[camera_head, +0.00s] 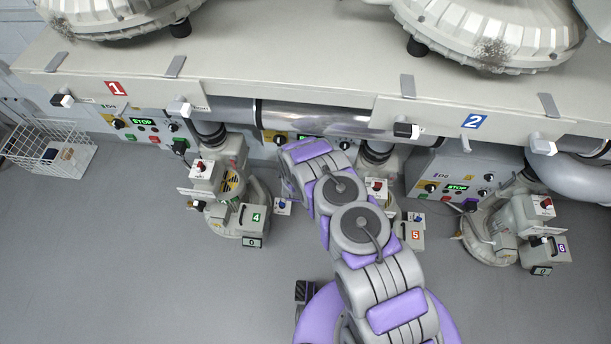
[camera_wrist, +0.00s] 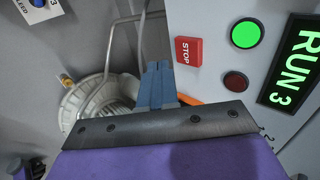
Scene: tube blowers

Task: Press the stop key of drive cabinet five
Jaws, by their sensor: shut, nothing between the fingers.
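In the wrist view a drive cabinet (camera_wrist: 205,15) carries a red key marked STOP (camera_wrist: 188,51), a lit green button (camera_wrist: 245,33), a dark red one (camera_wrist: 236,81) and a display reading RUN 3 (camera_wrist: 290,68). My gripper (camera_wrist: 160,68) is shut and empty, its blue-grey fingertips just left of and below the STOP key in the picture. A small gap shows between them; depth is hard to judge. In the head view my arm covers much of the middle cabinet (camera_head: 276,137), behind the blower stand labelled 5 (camera_head: 416,235). The cabinet's own number is not readable.
Cabinets at left (camera_head: 145,136) and right (camera_head: 430,189) show STOP displays. Blower stands 4 (camera_head: 252,217) and 6 (camera_head: 562,248) flank my arm. An overhanging bench (camera_head: 300,70) runs above the cabinets. A white wire basket (camera_head: 45,150) stands far left. The front floor is clear.

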